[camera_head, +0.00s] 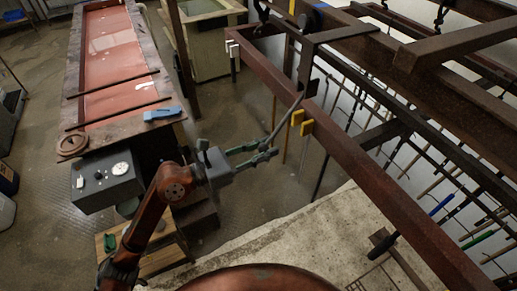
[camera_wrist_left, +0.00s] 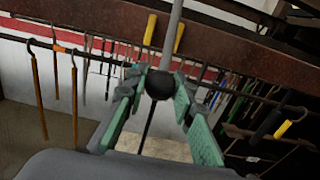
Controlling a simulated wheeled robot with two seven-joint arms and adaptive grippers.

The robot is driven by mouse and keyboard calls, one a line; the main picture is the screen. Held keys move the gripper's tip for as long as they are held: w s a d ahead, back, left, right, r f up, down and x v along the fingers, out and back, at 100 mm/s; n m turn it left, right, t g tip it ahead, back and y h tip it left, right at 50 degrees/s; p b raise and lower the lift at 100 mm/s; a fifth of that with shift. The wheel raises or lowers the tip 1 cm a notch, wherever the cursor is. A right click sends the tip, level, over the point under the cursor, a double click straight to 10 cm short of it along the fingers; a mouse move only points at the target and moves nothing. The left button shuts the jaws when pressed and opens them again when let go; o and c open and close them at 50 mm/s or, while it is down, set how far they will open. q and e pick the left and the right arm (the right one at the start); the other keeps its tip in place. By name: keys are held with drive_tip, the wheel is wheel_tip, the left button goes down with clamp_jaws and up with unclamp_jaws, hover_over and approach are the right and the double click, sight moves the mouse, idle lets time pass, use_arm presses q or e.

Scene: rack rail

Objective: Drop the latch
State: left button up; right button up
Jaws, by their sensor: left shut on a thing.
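The latch lever is a grey rod (camera_head: 287,118) that slants down from a dark bracket on the rusty rail (camera_head: 345,163). In the left wrist view the rod (camera_wrist_left: 172,38) ends in a black ball knob (camera_wrist_left: 159,84). My left gripper (camera_head: 271,147), with green fingers, is shut on this knob from the left. Its fingers (camera_wrist_left: 160,88) stand on both sides of the knob in the wrist view. The knob is hardly visible in the head view. My right gripper is not in view.
Hooked rods hang from bars behind the rail, some with blue or green handles (camera_head: 441,205). A red-topped bench (camera_head: 110,50) and a grey box with a dial (camera_head: 107,180) stand left. Open floor lies between.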

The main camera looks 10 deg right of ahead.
use_arm(q)
drive_tip(key=shift+w+d+f+b, duration=0.25)
drive_tip(key=shift+d+f, duration=0.15)
drive_tip(key=shift+d, duration=0.2)
drive_tip(key=shift+w+d+f+b, duration=0.2)
drive_tip(key=shift+d+f, duration=0.15)
drive_tip(key=shift+d, duration=0.3)
drive_tip(key=shift+w+d+f+b, duration=0.15)
drive_tip(key=shift+d+f+b, duration=0.1)
drive_tip(key=shift+d+f, duration=0.25)
drive_tip(key=shift+c, duration=0.2)
drive_tip(key=shift+f+b+x, duration=0.2)
drive_tip(key=shift+f+x, duration=0.05)
drive_tip(key=shift+x, duration=0.8)
drive_tip(key=shift+f+b+x, duration=0.15)
drive_tip(key=shift+f+x, duration=0.1)
drive_tip(key=shift+x, duration=0.8)
drive_tip(key=shift+c, duration=0.2)
drive_tip(key=shift+x, duration=2.25)
drive_tip(key=shift+c, duration=0.3)
drive_tip(key=shift+f, duration=0.15)
drive_tip(key=o, duration=1.1)
drive_tip(key=shift+v, duration=3.55)
